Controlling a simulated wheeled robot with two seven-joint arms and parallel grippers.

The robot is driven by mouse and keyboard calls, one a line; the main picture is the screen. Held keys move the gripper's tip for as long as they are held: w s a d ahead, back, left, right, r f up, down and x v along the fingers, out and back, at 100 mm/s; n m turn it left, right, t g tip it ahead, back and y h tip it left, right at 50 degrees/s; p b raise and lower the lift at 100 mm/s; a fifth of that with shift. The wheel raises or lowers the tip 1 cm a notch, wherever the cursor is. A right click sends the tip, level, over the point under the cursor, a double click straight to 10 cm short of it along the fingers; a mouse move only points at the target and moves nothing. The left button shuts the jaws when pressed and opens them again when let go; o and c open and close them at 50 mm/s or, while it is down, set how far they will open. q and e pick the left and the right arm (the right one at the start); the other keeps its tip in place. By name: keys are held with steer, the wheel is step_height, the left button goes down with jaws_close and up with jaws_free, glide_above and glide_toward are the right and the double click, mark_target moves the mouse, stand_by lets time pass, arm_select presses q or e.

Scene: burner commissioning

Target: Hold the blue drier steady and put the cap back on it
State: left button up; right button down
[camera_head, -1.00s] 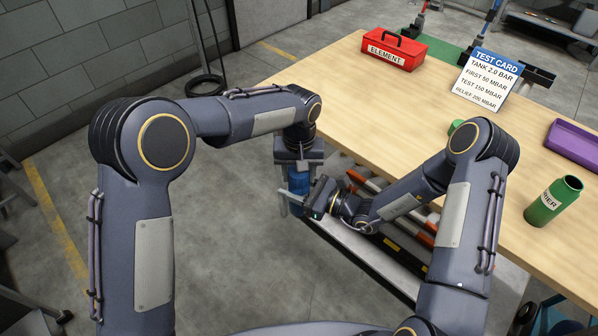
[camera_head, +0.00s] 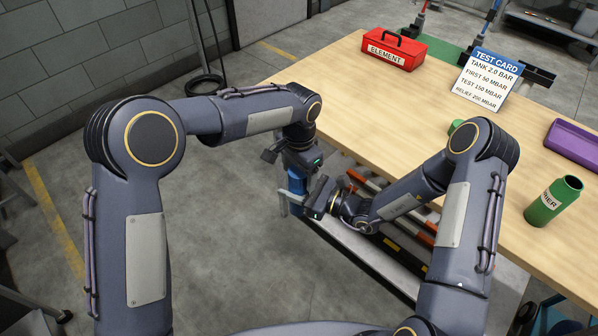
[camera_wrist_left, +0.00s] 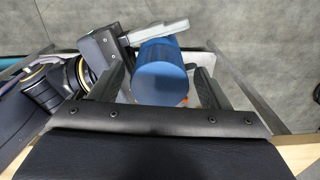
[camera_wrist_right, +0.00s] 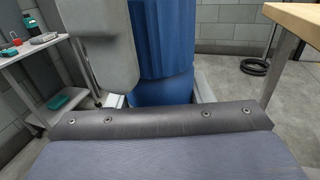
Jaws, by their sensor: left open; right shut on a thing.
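The blue drier (camera_head: 297,181) is upright off the bench's near left edge. My right gripper (camera_head: 300,203) is shut on it from the side; in the right wrist view the drier (camera_wrist_right: 160,93) has a ribbed upper part and a smooth lower part beside the grey finger. My left gripper (camera_head: 299,164) is open just above the drier. In the left wrist view the drier's round blue top (camera_wrist_left: 160,84) lies between the open fingers, with a gap on both sides. I cannot tell whether that top is a separate cap.
A green drier (camera_head: 553,200) stands on the bench (camera_head: 400,110) at the right. The red ELEMENT box (camera_head: 393,50), test card (camera_head: 488,80) and purple tray (camera_head: 575,143) are also there. A shelf with orange-and-white rods (camera_head: 425,222) lies right of my grippers.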

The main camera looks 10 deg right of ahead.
arm_select(q)
step_height(320, 180, up, 4)
steer(key=shift+r, duration=0.15)
steer(key=shift+c, duration=0.5)
step_height(320, 180, up, 3)
steer(key=n, duration=0.5)
steer(key=shift+r+n, duration=0.2)
steer(key=shift+n, duration=0.1)
steer(key=shift+f, duration=0.1)
steer(key=shift+f, duration=3.95)
steer(key=shift+c, duration=0.4)
